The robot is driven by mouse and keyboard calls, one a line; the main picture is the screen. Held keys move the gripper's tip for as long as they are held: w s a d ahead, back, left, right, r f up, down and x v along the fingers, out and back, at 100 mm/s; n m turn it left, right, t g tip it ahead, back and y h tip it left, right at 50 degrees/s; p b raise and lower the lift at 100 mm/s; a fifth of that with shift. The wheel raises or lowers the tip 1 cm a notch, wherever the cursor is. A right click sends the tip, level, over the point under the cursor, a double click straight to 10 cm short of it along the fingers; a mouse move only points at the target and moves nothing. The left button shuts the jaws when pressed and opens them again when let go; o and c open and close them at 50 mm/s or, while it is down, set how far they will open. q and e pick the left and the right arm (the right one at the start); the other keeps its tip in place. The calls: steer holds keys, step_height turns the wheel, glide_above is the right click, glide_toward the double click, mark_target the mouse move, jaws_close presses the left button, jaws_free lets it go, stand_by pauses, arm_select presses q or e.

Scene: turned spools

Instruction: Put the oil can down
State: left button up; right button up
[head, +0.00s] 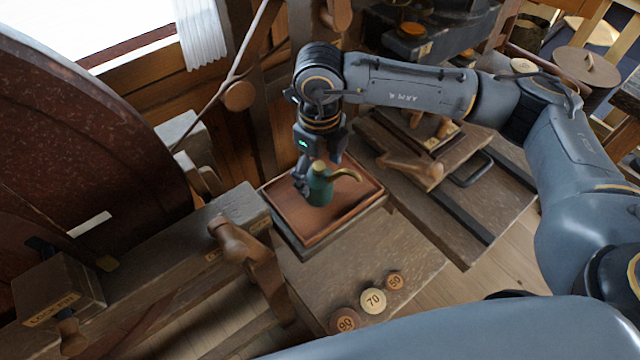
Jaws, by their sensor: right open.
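The oil can (321,188) is small and green, with a curved brass spout pointing right. It stands upright on a reddish-brown tray (352,214) with a raised wooden rim. My right gripper (314,178) reaches down from above and is at the can's upper left side. Its jaws are open, and the fingers partly hide the can. I cannot tell whether a finger still touches the can. My left gripper is not in view.
Three round discs marked 90 (345,320), 70 (373,300) and 50 (395,281) lie on the bench in front of the tray. A wooden lever (250,255) stands left of them. A large dark wheel (80,150) fills the left side.

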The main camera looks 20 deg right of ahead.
mark_target(320, 181)
step_height(320, 181, down, 4)
steer(key=shift+s+r+b, duration=0.1)
steer(key=shift+r+b, duration=0.15)
steer(key=shift+b, duration=0.25)
steer(key=shift+r, duration=0.1)
steer(key=c, duration=1.5)
steer(key=shift+o, duration=0.2)
